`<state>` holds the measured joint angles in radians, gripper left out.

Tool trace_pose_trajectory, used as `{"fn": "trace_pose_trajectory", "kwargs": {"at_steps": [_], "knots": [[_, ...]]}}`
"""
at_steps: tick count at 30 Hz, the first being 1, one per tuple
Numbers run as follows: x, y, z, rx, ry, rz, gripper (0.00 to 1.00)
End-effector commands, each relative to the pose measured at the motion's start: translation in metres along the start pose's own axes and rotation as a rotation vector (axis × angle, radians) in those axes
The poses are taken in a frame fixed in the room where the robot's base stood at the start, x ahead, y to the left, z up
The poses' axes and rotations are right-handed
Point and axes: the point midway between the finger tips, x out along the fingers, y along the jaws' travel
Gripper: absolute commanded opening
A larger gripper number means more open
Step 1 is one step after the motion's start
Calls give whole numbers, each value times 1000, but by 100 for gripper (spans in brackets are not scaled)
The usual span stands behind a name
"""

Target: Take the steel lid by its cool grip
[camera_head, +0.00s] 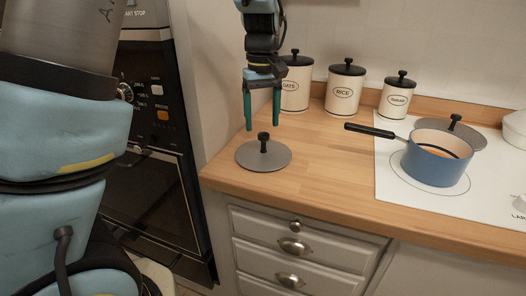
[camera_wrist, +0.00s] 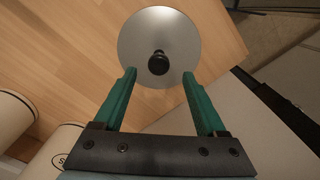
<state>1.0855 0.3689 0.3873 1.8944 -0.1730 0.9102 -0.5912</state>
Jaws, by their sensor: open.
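A round grey steel lid (camera_head: 264,156) lies flat on the wooden counter near its left end. A black knob (camera_head: 264,138) stands up from its middle. The lid (camera_wrist: 159,24) and its knob (camera_wrist: 158,62) also show in the wrist view. My gripper (camera_head: 262,128) points down above the lid, with its two green fingers apart and nothing between them. In the wrist view my gripper (camera_wrist: 158,74) has the knob lined up between its fingertips, which overlap the lid's lower part. A second grey lid (camera_head: 462,131) with a black knob lies on the hob, partly behind the blue saucepan.
The blue saucepan (camera_head: 437,166) stands on the white hob (camera_head: 395,160), its black handle (camera_head: 369,130) reaching left over the counter. Several cream canisters, including the rice canister (camera_head: 344,95), line the back wall. The wooden counter (camera_head: 325,170) is clear right of the near lid.

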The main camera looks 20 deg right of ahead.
Motion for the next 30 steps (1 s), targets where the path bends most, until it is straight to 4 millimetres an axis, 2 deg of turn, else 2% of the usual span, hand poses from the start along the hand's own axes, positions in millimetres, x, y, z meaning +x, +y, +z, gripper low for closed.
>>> {"fn": "trace_pose_trajectory", "kwargs": {"at_steps": [12, 20, 30], "knots": [[49, 1, 4, -1, -2, -2, 74], [52, 2, 3, -1, -1, 0, 74], [52, 2, 3, -1, -1, 0, 36]]}}
